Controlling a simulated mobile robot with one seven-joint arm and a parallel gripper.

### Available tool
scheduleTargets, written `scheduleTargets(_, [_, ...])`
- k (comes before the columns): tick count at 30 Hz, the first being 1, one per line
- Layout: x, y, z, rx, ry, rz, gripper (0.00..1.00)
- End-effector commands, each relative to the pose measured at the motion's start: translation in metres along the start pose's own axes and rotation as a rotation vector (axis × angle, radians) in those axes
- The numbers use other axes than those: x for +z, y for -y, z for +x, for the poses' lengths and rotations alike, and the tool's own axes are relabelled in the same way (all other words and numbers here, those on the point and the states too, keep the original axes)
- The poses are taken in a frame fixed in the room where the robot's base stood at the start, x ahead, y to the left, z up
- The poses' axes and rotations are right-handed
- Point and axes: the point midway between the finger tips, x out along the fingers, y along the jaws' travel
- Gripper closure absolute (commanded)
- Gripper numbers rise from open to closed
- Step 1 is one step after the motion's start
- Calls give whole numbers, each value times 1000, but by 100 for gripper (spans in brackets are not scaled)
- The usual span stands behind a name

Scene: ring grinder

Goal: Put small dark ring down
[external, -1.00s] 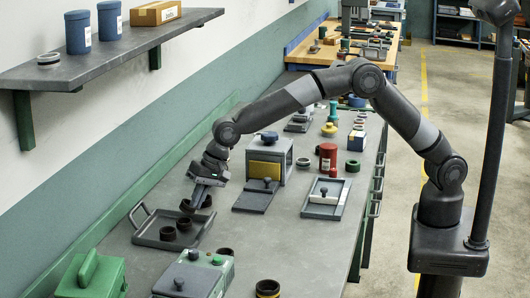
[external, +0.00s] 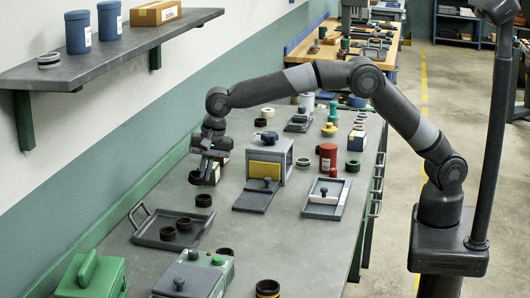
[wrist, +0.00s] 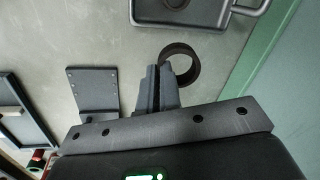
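My gripper (external: 212,178) is over the far left part of the grey workbench, with its fingers close together. In the wrist view the fingers (wrist: 158,88) are shut on the wall of a dark ring (wrist: 191,67), which sticks out to their right. In the external view this small dark ring (external: 195,178) shows to the left of the fingers. How high it hangs above the bench is hard to tell. Another dark ring (external: 203,200) lies on the bench near the tray. The grey tray (external: 150,236) holds two dark rings (external: 167,233) and (external: 184,223).
A grey box with a yellow panel (external: 264,168) stands right of my gripper, with a dark plate (external: 254,197) before it. A green-and-grey machine (external: 195,278) and a green box (external: 92,277) are at the near end. A shelf (external: 115,52) overhangs the wall side.

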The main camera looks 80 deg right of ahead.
Motion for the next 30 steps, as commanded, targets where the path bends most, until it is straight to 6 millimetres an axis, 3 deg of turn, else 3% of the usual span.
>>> scheduleTargets(9, [10,2,-3,152,35,433,100])
scheduleTargets(16, [21,4,0,183,55,543,100])
scheduleTargets(30, [108,32,63,183,56,546,100])
